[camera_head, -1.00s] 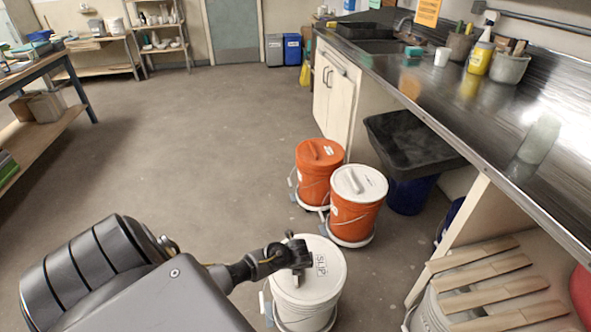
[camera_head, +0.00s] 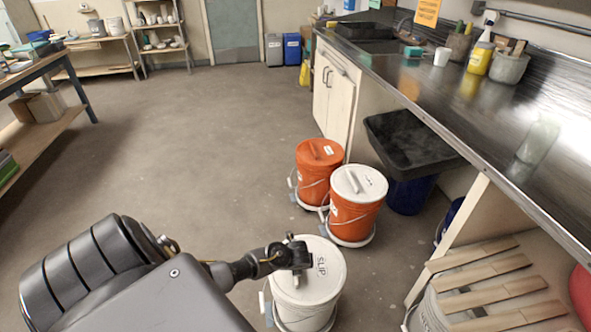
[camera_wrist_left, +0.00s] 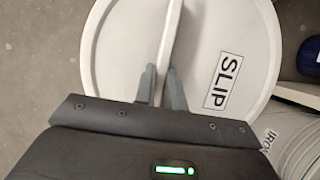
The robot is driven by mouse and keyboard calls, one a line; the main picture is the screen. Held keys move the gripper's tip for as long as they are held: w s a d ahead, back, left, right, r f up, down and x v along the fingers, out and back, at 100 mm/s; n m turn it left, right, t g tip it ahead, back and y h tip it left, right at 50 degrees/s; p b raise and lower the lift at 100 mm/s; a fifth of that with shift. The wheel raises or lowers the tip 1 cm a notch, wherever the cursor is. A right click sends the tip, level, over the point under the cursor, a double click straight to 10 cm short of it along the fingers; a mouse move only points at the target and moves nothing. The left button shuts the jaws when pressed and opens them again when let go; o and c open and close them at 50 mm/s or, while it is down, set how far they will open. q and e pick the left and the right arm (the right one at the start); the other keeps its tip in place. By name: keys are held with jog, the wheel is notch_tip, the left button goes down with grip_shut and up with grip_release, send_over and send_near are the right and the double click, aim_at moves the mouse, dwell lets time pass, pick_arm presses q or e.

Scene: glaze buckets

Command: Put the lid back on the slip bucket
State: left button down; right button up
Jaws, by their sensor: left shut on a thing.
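The white round lid (camera_head: 325,287) with the SLIP label lies over the top of the white slip bucket (camera_head: 300,320). In the left wrist view the lid (camera_wrist_left: 115,45) fills the middle, with its raised bar handle (camera_wrist_left: 171,30) running up from the fingers. My left gripper (camera_head: 296,263) is shut on that handle, one finger on each side, as the left wrist view (camera_wrist_left: 161,85) shows. The lid looks about level. Its far side is partly behind my gripper, and I cannot tell whether its rim is fully seated. My right gripper is not in view.
Two orange buckets, one with an orange lid (camera_head: 320,152) and one with a white lid (camera_head: 358,183), stand behind the slip bucket. A black-topped bin (camera_head: 410,140) is by the steel counter (camera_head: 470,110). A slatted shelf (camera_head: 490,290) is at right. Floor at left is open.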

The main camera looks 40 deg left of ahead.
pick_arm(q)
jog(key=c, duration=0.9)
grip_release()
